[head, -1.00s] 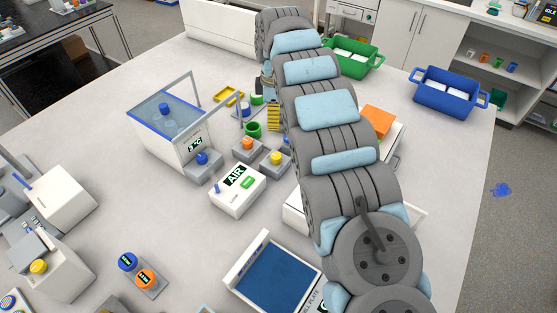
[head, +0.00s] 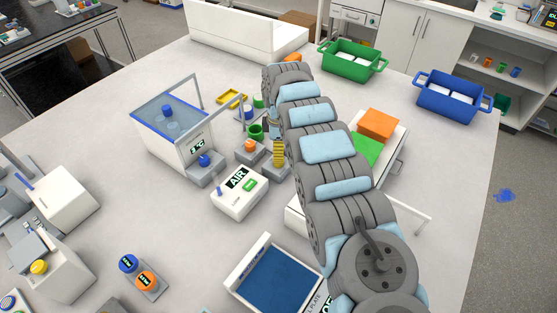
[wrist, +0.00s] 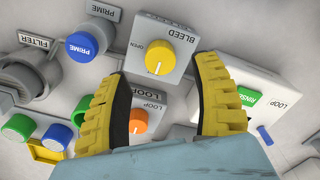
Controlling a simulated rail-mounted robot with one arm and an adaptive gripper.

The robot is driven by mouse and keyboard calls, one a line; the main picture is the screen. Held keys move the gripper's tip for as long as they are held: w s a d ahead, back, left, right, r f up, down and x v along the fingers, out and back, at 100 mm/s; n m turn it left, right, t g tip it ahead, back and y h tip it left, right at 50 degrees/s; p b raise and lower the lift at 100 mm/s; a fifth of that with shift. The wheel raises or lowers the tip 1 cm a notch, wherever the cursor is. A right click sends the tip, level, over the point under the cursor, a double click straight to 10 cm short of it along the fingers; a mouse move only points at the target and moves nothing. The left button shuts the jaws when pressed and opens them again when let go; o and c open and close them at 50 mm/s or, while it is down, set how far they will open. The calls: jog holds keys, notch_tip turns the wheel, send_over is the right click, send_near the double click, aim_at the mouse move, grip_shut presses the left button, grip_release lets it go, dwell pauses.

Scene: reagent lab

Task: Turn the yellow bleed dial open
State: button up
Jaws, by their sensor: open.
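The yellow bleed dial (wrist: 160,52) sits on a light grey box labelled BLEED in the wrist view. Its white pointer line points down and slightly left in that picture; a small OPEN mark is at the dial's left. My gripper (wrist: 160,68) is open, with one yellow ribbed finger to each side of the dial and a gap on both sides. Nothing is held.
An orange LOOP dial (wrist: 139,121) shows between my fingers.

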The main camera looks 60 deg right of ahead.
jog(key=shift+f+b, duration=0.45)
jog(key=shift+f, duration=2.2)
grip_shut()
